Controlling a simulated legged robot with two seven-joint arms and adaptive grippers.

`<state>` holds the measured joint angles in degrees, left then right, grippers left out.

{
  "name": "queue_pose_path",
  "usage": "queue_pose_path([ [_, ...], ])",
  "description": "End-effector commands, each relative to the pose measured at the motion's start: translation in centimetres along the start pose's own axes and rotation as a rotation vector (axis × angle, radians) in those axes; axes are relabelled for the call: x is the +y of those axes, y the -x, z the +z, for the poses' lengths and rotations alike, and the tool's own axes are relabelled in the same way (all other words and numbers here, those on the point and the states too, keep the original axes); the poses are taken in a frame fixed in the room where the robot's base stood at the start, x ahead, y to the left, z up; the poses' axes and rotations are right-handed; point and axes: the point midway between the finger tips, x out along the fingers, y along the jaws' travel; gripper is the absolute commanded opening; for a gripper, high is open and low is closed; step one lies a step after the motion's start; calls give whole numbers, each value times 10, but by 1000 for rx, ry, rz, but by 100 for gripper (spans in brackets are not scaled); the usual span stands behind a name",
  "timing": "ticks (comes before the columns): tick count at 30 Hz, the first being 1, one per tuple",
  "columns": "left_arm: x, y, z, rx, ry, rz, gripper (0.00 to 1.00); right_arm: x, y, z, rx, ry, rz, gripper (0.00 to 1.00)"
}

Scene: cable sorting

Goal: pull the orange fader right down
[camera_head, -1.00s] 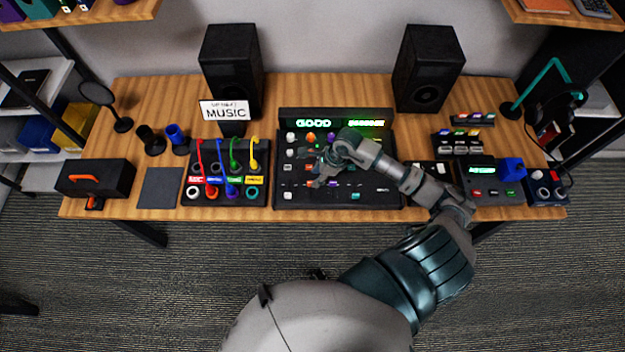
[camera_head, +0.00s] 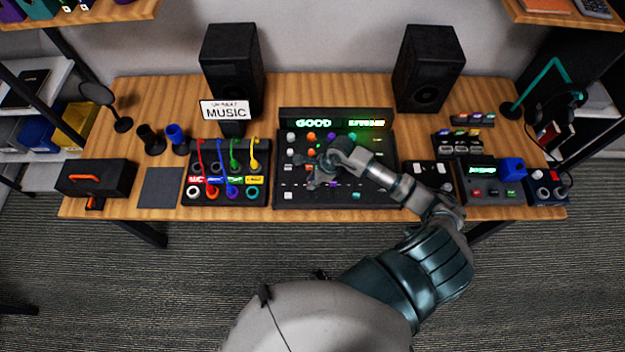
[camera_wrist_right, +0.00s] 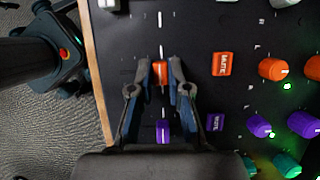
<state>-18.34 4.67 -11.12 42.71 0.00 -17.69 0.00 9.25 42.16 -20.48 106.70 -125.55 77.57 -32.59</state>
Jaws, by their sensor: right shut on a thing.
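The orange fader (camera_wrist_right: 160,73) stands on the black mixer (camera_head: 300,197), and it shows in the right wrist view between the fingertips of my right gripper (camera_wrist_right: 160,77). The gripper is shut on it. In the head view my right gripper (camera_head: 317,180) is over the front left part of the mixer and hides the orange fader. A purple fader (camera_wrist_right: 163,131) sits beside it, lower in the wrist view, apart from the fingertips. My left gripper is not in view.
An orange mute button (camera_wrist_right: 222,64) and orange knobs (camera_wrist_right: 273,69) lie right of the fader in the wrist view. A cable box (camera_head: 228,198) stands left of the mixer. A white fader (camera_wrist_right: 109,5) sits nearer the table edge (camera_wrist_right: 93,75).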

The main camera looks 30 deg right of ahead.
Motion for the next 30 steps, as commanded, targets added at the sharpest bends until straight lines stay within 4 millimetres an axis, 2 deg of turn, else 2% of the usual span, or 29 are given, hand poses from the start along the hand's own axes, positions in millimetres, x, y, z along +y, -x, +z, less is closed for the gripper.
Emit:
queue_pose_path([
  [3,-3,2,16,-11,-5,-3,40,21,1,0,5,3,4,0],
  [7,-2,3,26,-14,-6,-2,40,38,1,0,3,3,5,0],
  [17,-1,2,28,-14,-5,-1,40,41,0,0,1,0,3,0],
  [18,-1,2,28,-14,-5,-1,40,41,0,0,1,0,3,26],
  [20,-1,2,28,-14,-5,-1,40,41,0,0,0,1,3,41],
  [30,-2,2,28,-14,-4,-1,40,41,2,0,0,1,3,42],
])
